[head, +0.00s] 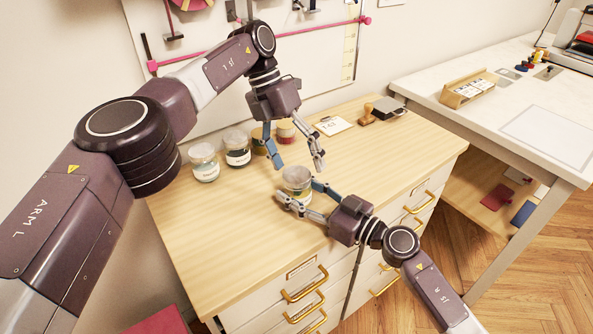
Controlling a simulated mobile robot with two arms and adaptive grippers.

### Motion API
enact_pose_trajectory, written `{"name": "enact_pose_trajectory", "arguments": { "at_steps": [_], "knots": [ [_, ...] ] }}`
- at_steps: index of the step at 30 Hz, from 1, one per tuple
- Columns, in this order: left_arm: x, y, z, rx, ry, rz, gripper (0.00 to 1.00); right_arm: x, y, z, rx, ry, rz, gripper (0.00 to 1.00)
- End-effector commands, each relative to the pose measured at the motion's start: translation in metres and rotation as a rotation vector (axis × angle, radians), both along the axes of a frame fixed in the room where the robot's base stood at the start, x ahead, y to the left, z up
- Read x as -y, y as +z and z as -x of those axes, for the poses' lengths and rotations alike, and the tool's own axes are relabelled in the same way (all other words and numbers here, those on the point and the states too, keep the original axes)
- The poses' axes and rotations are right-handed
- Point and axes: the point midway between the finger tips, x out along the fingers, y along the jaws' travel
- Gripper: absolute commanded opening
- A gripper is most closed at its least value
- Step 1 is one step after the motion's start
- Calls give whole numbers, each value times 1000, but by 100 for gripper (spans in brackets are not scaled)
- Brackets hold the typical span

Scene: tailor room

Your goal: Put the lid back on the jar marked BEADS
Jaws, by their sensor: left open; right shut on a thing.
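A small clear jar (297,178) stands on the wooden cabinet top near its middle. My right gripper (298,190) is shut on this jar, with one finger on each side. The jar's label is hidden or too small to read, and I cannot tell whether its pale top is a lid or an open mouth. My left gripper (299,167) is open and points down just above and behind the jar, its fingertips apart. No loose lid can be made out on the cabinet top (390,150).
Several other jars stand behind to the left: one pale (204,162), one dark (237,148), one red (286,131). The cabinet top's left front is clear.

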Motion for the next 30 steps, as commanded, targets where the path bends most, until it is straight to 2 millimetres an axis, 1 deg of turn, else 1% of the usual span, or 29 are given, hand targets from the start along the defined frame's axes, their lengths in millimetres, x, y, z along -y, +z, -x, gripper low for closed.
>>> {"name": "enact_pose_trajectory", "arguments": {
  "at_steps": [7, 12, 14, 17, 20, 30],
  "knots": [
    [0, 1, 0, -1, 0, -1, 78, 0, 0, 0, 0, -1, 0, 0],
    [0, 3, 0, -9, 30, -15, 61, 0, 0, 0, 0, -1, 0, 0],
    [0, 4, 1, -18, 68, -33, 61, 0, 0, 0, 0, 0, 0, 0],
    [1, 8, 1, -43, 167, -77, 61, 0, 0, 0, 0, 0, 0, 0],
    [1, 13, 2, -70, 302, -135, 61, 0, 0, 0, 0, 0, 0, 0],
    [1, 29, 5, -140, 806, -315, 61, 0, 0, 0, 0, 0, 0, 0]
  ]
}}
